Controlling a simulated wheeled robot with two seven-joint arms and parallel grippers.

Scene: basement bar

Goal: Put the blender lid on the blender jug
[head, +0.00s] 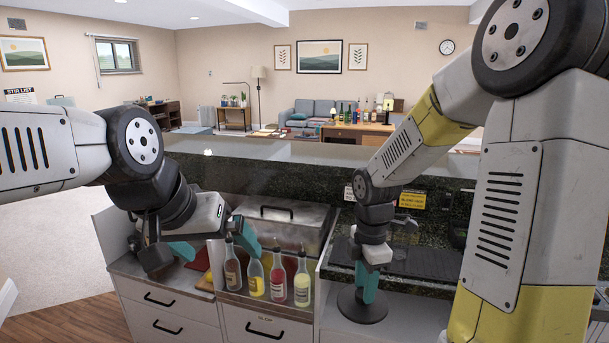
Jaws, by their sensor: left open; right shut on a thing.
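My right gripper (369,283) points straight down over the low counter right of the bottles. Its teal fingers are shut at the middle of a dark, round, disc-like piece (362,307), which looks like the blender lid. Whether the disc touches the counter is hard to tell. My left gripper (214,246) is open and empty, its teal fingers apart, over the left counter beside the bottles. I cannot make out the blender jug clearly; a faint glassy shape (406,229) behind my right wrist may be part of it.
Several bottles with pour spouts (278,278) stand in a rail between my grippers. Behind them is a steel lid with a black handle (262,211). A dark ribbed mat (426,264) lies right of my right gripper. The raised granite bar top (260,155) runs across behind.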

